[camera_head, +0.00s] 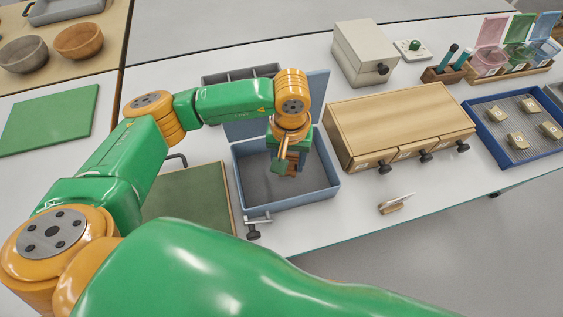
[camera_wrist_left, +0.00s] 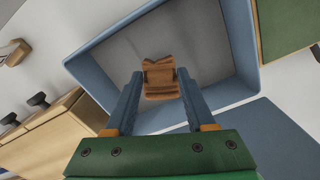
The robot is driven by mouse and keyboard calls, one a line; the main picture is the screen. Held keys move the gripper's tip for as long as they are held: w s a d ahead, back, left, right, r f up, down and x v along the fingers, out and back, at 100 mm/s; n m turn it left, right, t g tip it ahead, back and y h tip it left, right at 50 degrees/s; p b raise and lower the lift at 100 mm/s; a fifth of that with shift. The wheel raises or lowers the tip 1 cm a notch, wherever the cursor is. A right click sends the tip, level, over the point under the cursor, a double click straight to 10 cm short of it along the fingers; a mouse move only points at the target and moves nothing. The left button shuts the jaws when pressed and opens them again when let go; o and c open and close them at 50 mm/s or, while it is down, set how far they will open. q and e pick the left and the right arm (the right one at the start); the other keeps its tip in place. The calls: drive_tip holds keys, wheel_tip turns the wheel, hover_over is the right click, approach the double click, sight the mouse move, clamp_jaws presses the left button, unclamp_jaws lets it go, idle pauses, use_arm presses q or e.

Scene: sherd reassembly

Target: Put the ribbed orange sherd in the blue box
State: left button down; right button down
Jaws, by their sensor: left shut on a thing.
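The ribbed orange sherd (camera_wrist_left: 160,78) is pinched between the two blue fingers of my left gripper (camera_wrist_left: 159,88) in the left wrist view. In the head view my left gripper (camera_head: 288,164) points down inside the outline of the blue box (camera_head: 239,193), and the sherd is mostly hidden there. The blue box is open, with its lid raised at the back, and its grey floor shows bare around the gripper. In the left wrist view the box wall (camera_wrist_left: 92,75) surrounds the sherd's outline. I cannot tell whether the sherd touches the floor. My right gripper is not in view.
A wooden drawer cabinet (camera_head: 395,118) stands close right of the box. A green mat board (camera_head: 185,203) lies to its left and a grey divided tray (camera_head: 240,74) behind. A blue-rimmed tray (camera_head: 486,133) with several sherds is far right.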

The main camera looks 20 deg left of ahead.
use_arm(q)
drive_tip(key=f, duration=0.2)
drive_tip(key=a+f+p, duration=0.1)
drive_tip(key=f, duration=0.1)
drive_tip(key=shift+s, duration=0.1)
drive_tip(key=shift+f, duration=0.4)
drive_tip(key=shift+c, duration=1.2)
unclamp_jaws()
